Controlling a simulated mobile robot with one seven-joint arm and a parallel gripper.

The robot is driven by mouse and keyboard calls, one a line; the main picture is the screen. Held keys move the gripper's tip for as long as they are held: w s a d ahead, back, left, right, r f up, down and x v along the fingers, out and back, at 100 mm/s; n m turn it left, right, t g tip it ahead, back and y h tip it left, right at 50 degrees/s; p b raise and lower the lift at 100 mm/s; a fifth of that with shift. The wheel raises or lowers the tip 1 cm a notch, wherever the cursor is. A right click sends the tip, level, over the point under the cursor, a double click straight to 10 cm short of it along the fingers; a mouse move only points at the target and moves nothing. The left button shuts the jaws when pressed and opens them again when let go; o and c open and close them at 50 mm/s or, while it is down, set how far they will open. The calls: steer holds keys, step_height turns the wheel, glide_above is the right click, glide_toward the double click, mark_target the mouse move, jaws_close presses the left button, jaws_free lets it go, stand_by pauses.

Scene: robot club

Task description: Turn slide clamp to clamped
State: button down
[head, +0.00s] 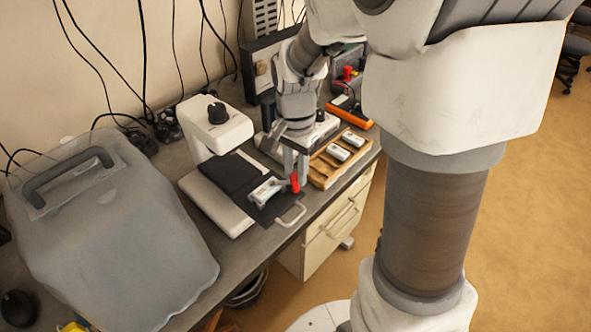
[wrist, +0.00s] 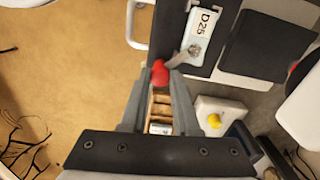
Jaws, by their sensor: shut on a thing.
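The slide clamp's metal lever (wrist: 182,57) shows in the wrist view, with a red knob (wrist: 159,73) at its end. The lever pivots at the lower end of a pale plate marked D25 (wrist: 203,24), and slants from there down and left to the knob. My gripper (wrist: 161,80) is shut on the red knob. In the head view the pale plate (head: 264,190) lies on a black stage, and the red knob (head: 295,182) stands at its right between my fingertips. My fingers hide part of the knob.
A white microscope-like device (head: 216,128) stands behind and left of the clamp. A white loop handle (head: 291,214) sticks out at the stage's front. A wooden tray (head: 322,170) with pale blocks is close on the right. A large grey covered case (head: 110,240) fills the bench's left.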

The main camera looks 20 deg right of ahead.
mark_target(295, 176)
stand_by(0.3)
steer(key=c, duration=0.7)
jaws_free()
steer(key=shift+o, duration=0.2)
step_height(295, 176, up, 17)
steer(key=p, duration=0.1)
steer(key=shift+r, duration=0.2)
steer(key=s+f+n+t, duration=0.1)
steer(key=s+n+t, duration=0.4)
steer(key=s+n, duration=0.5)
steer(key=s, duration=0.4)
steer(key=shift+s+a+f+n+t, duration=0.15)
steer(key=shift+a+f+n+t, duration=0.15)
steer(key=shift+a+f+n, duration=0.1)
